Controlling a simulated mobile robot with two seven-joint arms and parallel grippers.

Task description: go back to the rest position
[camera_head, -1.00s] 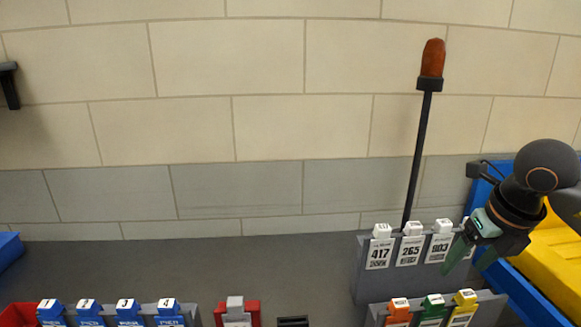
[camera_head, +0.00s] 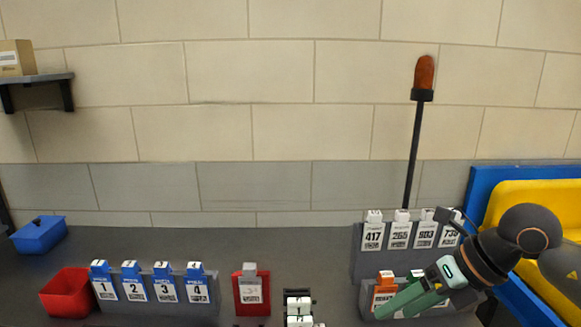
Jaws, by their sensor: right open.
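My right gripper (camera_head: 402,300) is at the lower right, its green fingers pointing down and left. It is open, and I see nothing between its fingers. It is in front of the lower grey rack (camera_head: 368,298) and hides part of that rack's tags. My left gripper is not in view.
A taller grey rack (camera_head: 385,266) with several numbered tags stands behind. A blue conveyor frame (camera_head: 481,195) with a yellow tray (camera_head: 520,195) is at right. A pole with an orange lamp (camera_head: 424,72) rises behind. A red bin (camera_head: 68,292) and blue bin (camera_head: 38,235) are at left.

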